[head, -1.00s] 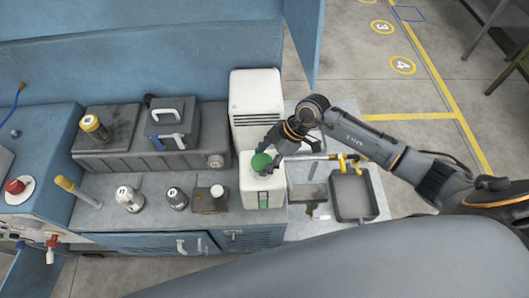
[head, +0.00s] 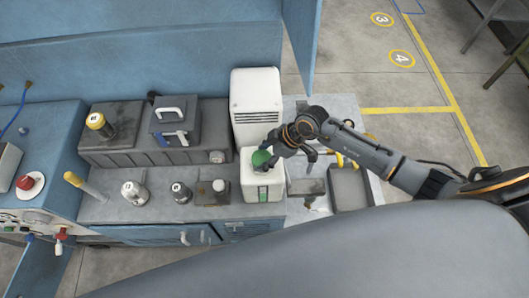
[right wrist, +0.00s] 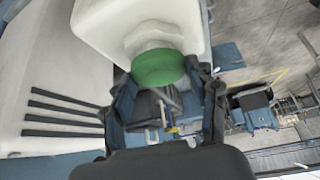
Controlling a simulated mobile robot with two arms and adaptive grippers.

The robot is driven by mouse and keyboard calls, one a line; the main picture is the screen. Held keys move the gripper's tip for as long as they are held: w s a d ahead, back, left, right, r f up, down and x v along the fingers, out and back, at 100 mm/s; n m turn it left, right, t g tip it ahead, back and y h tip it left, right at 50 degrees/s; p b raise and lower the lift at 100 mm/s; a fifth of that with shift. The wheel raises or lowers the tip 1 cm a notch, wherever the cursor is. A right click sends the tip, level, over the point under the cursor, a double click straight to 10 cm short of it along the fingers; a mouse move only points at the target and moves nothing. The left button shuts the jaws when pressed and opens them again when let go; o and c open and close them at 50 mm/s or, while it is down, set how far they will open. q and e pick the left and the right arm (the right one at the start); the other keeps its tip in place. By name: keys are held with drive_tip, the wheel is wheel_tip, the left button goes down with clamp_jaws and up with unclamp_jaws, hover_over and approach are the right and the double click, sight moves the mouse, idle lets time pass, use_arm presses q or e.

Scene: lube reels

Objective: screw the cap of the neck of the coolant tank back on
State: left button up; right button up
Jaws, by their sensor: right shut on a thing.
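The coolant tank (head: 254,188) is a white box with a green strip on its front, standing on the bench at the middle of the head view. Its green cap (head: 261,158) sits at the neck on top. In the right wrist view the green cap (right wrist: 158,68) is against the white neck (right wrist: 150,36) of the tank. My right gripper (head: 272,160) reaches in from the right, with its fingers on either side of the cap and shut on it. Whether the threads are engaged cannot be seen. My left gripper is not in view.
A tall white vented unit (head: 256,105) stands right behind the tank. A grey tray (head: 349,188) lies under my right arm. Several bottles, including a dark one (head: 181,193), stand left of the tank. A grey toolbox (head: 175,122) is farther back.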

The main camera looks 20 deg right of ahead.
drive_tip(key=shift+s+a+m+t, duration=0.15)
drive_tip(key=shift+m+t, duration=0.15)
drive_tip(key=shift+m, duration=0.3)
drive_tip(key=m+t+h, duration=0.1)
drive_tip(key=m, duration=0.2)
drive_tip(key=shift+r, duration=0.1)
drive_tip(key=o, duration=1.3)
drive_tip(key=shift+o, duration=0.4)
drive_tip(key=shift+o, duration=1.2)
